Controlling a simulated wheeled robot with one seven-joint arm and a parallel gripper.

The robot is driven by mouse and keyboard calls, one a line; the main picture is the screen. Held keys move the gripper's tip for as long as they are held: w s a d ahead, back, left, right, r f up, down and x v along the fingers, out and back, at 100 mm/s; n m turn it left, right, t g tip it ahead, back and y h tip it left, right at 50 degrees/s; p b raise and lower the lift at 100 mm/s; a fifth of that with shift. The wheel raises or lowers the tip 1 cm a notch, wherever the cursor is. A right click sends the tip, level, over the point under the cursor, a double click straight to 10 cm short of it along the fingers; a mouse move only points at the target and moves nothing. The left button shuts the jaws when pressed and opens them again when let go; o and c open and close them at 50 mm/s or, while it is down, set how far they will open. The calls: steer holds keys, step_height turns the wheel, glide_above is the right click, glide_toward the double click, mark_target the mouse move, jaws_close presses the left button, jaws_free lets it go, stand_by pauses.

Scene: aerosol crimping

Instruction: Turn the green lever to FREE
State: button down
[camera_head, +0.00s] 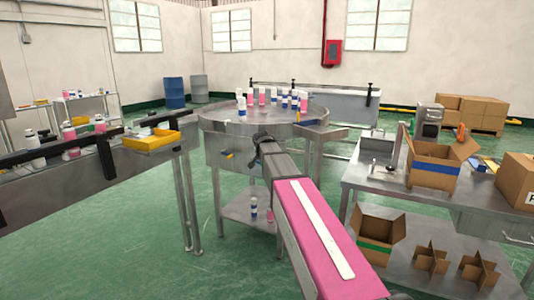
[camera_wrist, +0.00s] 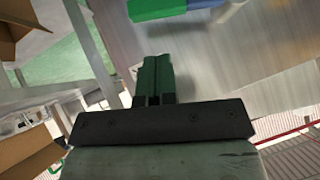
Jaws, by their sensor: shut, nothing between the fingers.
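In the wrist view, a green bar (camera_wrist: 158,8), which looks like the green lever, lies at the top edge, partly cut off. A blue part adjoins its right end. My gripper (camera_wrist: 160,58) is shut and empty, its dark green fingertips a little below the bar in the picture and visibly apart from it. In the head view, my gripper (camera_head: 258,136) is at the front side of the round steel table (camera_head: 225,122). I cannot make out the green lever there; my arm may hide it. No FREE marking is readable.
Pink and white bottles stand on the round table. A yellow handle (camera_head: 229,155) is on its side, left of my gripper. A conveyor (camera_head: 90,172) with a yellow tray (camera_head: 150,143) is at left. A steel bench (camera_head: 370,178) with an open cardboard box (camera_head: 432,163) is at right.

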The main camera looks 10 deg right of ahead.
steer(key=shift+w+a+f, duration=0.1)
steer(key=shift+a+f, duration=0.15)
steer(key=shift+f, duration=0.65)
steer(key=shift+w+a+f, duration=0.1)
steer(key=shift+a+f, duration=0.1)
steer(key=shift+f, duration=0.65)
steer(key=shift+f+t, duration=0.3)
steer(key=shift+f, duration=0.05)
steer(key=shift+w+a+f+m+t+y, duration=0.15)
steer(key=shift+a+f+m+t+y, duration=0.05)
steer(key=shift+f+m+t+y, duration=0.65)
steer(key=shift+w+a+f+m+t+y, duration=0.25)
steer(key=shift+f+m+t+y, duration=0.4)
steer(key=shift+f, duration=0.35)
steer(key=shift+w+a+f+m+t+y, duration=0.1)
steer(key=shift+a+f+m+t+y, duration=0.1)
steer(key=shift+f+m+t+y, duration=0.55)
steer(key=shift+w+a+f, duration=0.15)
steer(key=shift+a+f, duration=0.1)
steer(key=shift+f, duration=0.2)
steer(key=shift+w+a+f, duration=0.85)
steer(key=shift+a+f, duration=0.2)
steer(key=shift+a, duration=0.2)
